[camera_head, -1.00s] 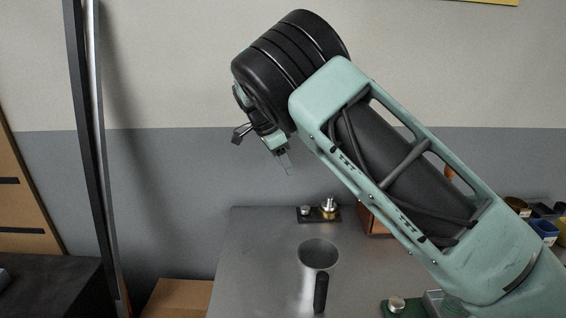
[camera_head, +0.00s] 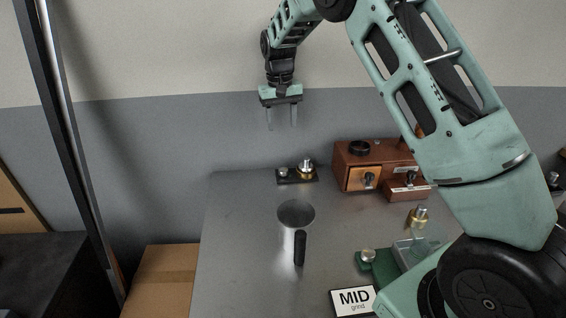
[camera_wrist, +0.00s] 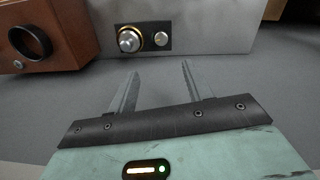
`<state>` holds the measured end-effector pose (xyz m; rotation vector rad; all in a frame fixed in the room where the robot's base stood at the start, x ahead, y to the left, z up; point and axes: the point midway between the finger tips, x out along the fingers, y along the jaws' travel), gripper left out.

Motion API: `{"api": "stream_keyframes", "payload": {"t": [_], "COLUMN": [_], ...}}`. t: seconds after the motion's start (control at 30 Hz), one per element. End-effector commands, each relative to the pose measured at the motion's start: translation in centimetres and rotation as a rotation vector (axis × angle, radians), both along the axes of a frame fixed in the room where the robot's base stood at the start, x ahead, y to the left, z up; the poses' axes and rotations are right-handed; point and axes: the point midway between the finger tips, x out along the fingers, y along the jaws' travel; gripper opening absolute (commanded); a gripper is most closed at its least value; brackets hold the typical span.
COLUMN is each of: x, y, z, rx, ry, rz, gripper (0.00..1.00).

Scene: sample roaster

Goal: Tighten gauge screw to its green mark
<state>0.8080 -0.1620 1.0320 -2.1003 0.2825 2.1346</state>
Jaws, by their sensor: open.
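A small black plate (camera_head: 293,178) lies at the back of the grey metal table. It carries a silver knob with a brass collar (camera_head: 305,168) and a smaller silver knob (camera_head: 283,172). In the wrist view the collared knob (camera_wrist: 130,39) and the smaller knob (camera_wrist: 161,39) show beyond my fingers. I cannot tell for sure which part is the gauge screw, and no green mark is readable. My gripper (camera_head: 281,124) is open and empty, fingers pointing down, above the table's back and apart from the plate. It also shows in the wrist view (camera_wrist: 160,70).
A metal cup (camera_head: 296,225) with a dark handle stands on the table. A brown box (camera_head: 362,166) is right of the plate. A brass piece (camera_head: 418,218), a green-based device (camera_head: 377,268) and a "MID grind" sign (camera_head: 353,302) are at the right. The table's left side is clear.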

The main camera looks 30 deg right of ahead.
Motion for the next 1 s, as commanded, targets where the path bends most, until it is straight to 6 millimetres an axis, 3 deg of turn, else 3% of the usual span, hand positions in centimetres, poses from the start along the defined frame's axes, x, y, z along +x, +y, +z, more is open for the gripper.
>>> {"api": "stream_keyframes", "payload": {"t": [0.2, 0.37, 1.0], "x": [0.0, 0.0, -0.1], "y": [-0.5, -0.5, -0.5], "z": [0.8, -0.2, -12.6], "rx": [0.036, 0.039, 0.038], "ry": [-0.016, -0.015, -0.013], "rz": [0.170, 0.188, 0.185], "gripper": [0.50, 0.50, 0.50]}}
